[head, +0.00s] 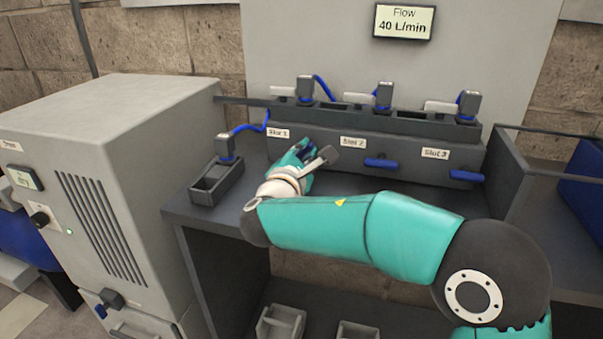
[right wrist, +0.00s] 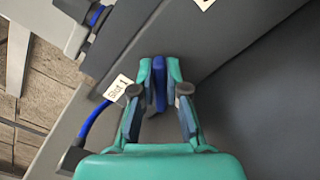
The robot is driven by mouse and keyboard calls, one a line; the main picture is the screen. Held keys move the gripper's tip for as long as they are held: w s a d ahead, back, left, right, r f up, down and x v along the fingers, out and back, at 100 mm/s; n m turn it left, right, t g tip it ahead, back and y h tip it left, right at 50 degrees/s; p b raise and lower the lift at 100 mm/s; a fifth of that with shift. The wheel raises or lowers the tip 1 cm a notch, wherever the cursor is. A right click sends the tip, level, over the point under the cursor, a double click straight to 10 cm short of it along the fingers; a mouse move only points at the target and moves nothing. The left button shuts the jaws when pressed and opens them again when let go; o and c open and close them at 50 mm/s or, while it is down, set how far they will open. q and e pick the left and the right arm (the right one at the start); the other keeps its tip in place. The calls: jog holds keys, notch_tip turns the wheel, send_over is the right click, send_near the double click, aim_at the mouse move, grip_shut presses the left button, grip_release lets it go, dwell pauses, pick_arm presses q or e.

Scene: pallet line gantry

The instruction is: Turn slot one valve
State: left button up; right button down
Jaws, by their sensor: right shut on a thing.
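The slot one valve has a blue handle (right wrist: 159,84), which in the right wrist view sits upright between my fingers, beside the Slot 1 label (right wrist: 119,88). My right gripper (right wrist: 160,95) is shut on this handle, one finger on each side. In the head view my right gripper (head: 306,155) reaches the front of the grey manifold below the Slot 1 label (head: 278,133) and mostly hides the handle. The blue slot two handle (head: 381,163) and slot three handle (head: 466,176) lie horizontal. My left gripper is not in view.
A display (head: 403,22) reads Flow 40 L/min. A small dark open box (head: 214,185) with a blue hose stands left of my right gripper on the bench. A large grey cabinet (head: 110,190) stands at the left. The bench (head: 185,210) has a bare strip in front.

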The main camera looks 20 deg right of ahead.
jog(key=m+b, duration=0.2)
jog(key=b, duration=0.1)
jog(key=f+m+b, duration=0.1)
jog(key=m+b, duration=0.1)
jog(key=b, duration=0.1)
jog(key=m+b, duration=0.3)
jog(key=b, duration=0.1)
jog(key=shift+s+d+f, duration=0.1)
jog(key=shift+s+f, duration=0.05)
jog(key=shift+f, duration=0.15)
jog(key=shift+m+b, duration=1)
jog(key=c, duration=1.3)
grip_release()
jog(key=shift+o, duration=0.6)
jog(key=shift+r, duration=0.15)
jog(key=v, duration=1.2)
